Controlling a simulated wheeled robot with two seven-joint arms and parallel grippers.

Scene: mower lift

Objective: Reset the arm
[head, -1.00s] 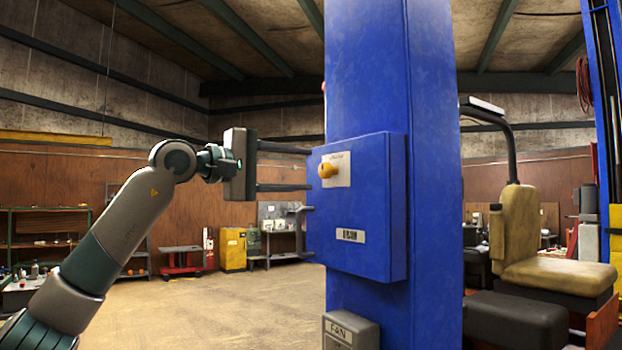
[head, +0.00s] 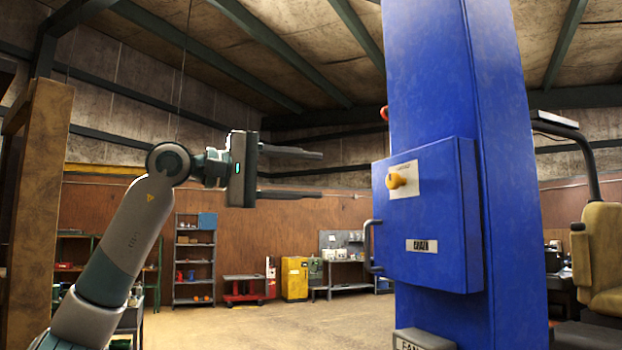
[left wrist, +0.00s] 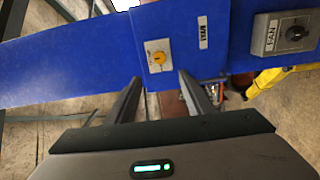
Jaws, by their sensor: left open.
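My left gripper (head: 318,173) is raised at the left of the head view, with its two fingers apart and nothing between them. It points right, toward the blue control box (head: 430,215) on the blue lift column (head: 440,70), with a clear gap between. The box carries a yellow-orange knob (head: 397,181) and a side handle (head: 370,246). In the left wrist view the fingers (left wrist: 157,98) are spread below the box, whose knob (left wrist: 159,57) shows beyond them. My right gripper is in neither view.
A grey box with a dial (left wrist: 283,34) sits on the column beside the control box. A brown post (head: 38,210) stands at far left, near my left arm. A mower seat (head: 600,258) is at right. Shelves (head: 194,260) and a yellow cabinet (head: 294,278) stand far back, with open floor before them.

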